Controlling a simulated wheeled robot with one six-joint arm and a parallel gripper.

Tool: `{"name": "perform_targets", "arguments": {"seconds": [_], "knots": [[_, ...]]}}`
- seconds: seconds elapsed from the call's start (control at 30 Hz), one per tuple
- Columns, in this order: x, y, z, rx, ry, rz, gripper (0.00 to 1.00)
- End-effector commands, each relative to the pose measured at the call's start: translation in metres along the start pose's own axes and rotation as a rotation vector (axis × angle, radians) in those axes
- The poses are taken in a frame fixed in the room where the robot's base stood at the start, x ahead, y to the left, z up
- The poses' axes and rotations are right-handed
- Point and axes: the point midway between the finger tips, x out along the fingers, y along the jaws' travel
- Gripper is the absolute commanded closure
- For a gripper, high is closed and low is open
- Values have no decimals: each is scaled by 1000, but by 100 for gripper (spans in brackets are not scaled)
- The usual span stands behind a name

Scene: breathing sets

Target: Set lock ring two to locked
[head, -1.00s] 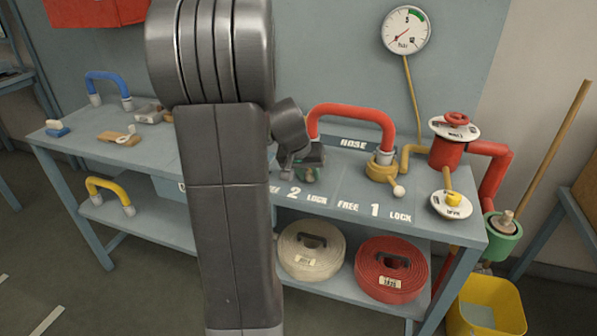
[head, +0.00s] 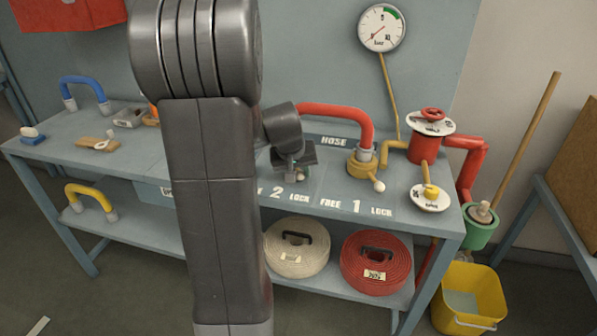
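Lock ring two is almost wholly hidden behind my gripper; a small pale knob (head: 299,175) and a bit of green show just below it, beside the "2 LOCK" label (head: 283,195). I cannot tell which way the ring is turned. My gripper (head: 297,163) is over that spot at the left end of the red hose (head: 340,109). Its fingers are too small and hidden to show whether they are open or touching the ring. Lock ring one (head: 363,169) is yellow at the hose's right end, its white-tipped handle pointing down-right toward "1 LOCK".
A red valve (head: 427,150), a yellow-handled valve plate (head: 431,198) and red pipe stand at the bench's right. A gauge (head: 382,28) is on the wall. Coiled hoses (head: 381,262) lie on the lower shelf. A yellow bucket (head: 469,300) stands on the floor.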

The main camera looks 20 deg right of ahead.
Motion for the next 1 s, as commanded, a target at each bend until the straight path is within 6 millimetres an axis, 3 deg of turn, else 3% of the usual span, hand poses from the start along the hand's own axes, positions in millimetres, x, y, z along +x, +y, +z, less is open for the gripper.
{"name": "perform_targets", "arguments": {"seconds": [0.03, 0.1, 0.37, 0.53, 1.0], "knots": [[-1, 0, -1, 1, 2, 1, 64], [-1, 0, -1, 1, 2, 0, 52], [0, 0, 0, 1, 1, 0, 52], [-12, 0, -1, 1, 3, 0, 52], [-109, 0, -2, 2, 7, -1, 52]]}}
